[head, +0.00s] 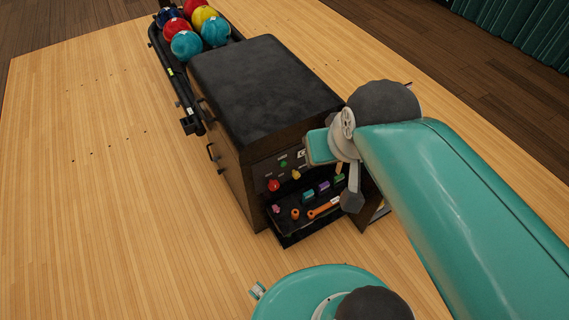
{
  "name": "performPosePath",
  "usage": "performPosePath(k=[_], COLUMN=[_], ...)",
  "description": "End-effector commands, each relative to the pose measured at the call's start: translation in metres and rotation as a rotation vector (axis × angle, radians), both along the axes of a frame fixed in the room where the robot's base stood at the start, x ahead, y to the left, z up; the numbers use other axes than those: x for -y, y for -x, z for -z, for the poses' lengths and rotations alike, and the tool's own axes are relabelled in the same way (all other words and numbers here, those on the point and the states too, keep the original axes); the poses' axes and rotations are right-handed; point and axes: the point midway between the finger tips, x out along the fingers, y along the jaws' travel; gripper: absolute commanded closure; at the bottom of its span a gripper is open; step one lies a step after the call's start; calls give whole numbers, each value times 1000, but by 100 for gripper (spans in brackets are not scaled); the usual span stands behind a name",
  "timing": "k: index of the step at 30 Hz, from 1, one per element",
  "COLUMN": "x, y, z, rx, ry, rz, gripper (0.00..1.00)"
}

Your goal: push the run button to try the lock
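A dark wooden cabinet with a black padded top (262,75) stands on the lane floor. Its front control panel (262,174) carries a red button (273,185), a green control (283,163) and a yellow control (295,174). The labels are too small to read, so I cannot tell which is the run button. My gripper (352,198) is at the right side of the panel, and its fingers are not clear. My teal arm comes in from the lower right and hides the panel's right part. The lock cannot be made out.
A black tray (287,232) below the panel holds an orange wrench (323,208), an orange ring (295,213) and several small coloured pieces. A ball rack (174,80) with several bowling balls stands behind the cabinet. Open wooden floor (90,220) lies to the left.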

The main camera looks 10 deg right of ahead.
Motion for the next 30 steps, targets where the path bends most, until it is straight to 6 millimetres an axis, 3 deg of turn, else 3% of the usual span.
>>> performPosePath(k=[7, 15, 30], x=[0, 0, 0], y=[0, 0, 0], z=[0, 0, 0], rx=[0, 0, 0], ry=[0, 0, 0], rz=[0, 0, 0], gripper=[49, 100, 100])
